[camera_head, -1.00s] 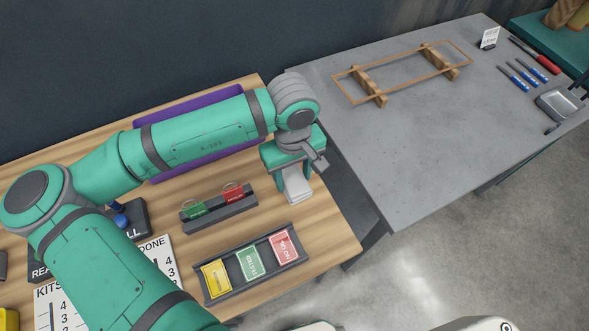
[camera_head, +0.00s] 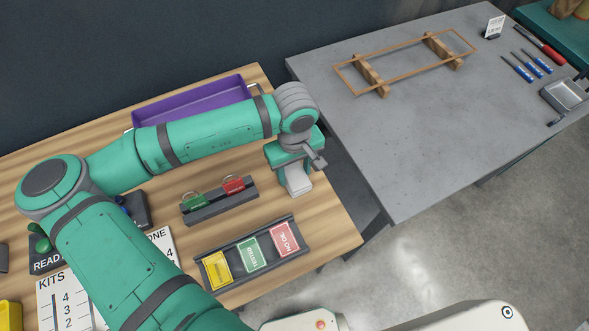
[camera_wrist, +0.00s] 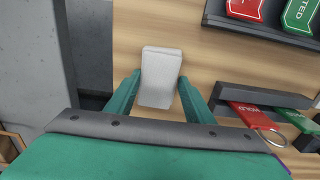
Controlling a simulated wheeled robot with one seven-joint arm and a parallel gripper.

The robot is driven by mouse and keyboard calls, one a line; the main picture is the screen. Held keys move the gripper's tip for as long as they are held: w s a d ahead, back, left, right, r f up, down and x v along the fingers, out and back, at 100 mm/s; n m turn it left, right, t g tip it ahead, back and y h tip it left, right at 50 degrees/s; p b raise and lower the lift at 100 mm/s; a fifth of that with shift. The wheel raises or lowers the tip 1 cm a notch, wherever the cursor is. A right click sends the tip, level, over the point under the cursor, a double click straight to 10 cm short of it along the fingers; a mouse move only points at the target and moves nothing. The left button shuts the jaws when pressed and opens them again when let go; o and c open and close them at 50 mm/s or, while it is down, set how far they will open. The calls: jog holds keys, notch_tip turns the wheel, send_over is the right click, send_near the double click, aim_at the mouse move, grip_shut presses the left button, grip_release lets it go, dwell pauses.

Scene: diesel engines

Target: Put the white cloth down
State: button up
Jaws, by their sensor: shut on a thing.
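The white cloth (camera_wrist: 160,76) is a small folded pad between the two green fingers of my gripper (camera_wrist: 157,92) in the wrist view. My gripper is shut on it. In the head view the white cloth (camera_head: 298,180) shows below my gripper (camera_head: 296,168), over the right end of the wooden table (camera_head: 331,230). I cannot tell whether the cloth touches the wood.
A rack (camera_head: 220,207) with green and red tags stands left of my gripper. A dark tray (camera_head: 292,254) of yellow, green and pink cards lies in front. A purple bin (camera_head: 190,102) is behind my arm. The grey table (camera_head: 430,150) holds a wooden frame (camera_head: 405,62).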

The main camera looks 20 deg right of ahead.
aim_at(294, 175)
jog(key=o, duration=1)
jog(key=shift+c, duration=0.2)
notch_tip(294, 175, up, 12)
jog(key=shift+r, duration=0.2)
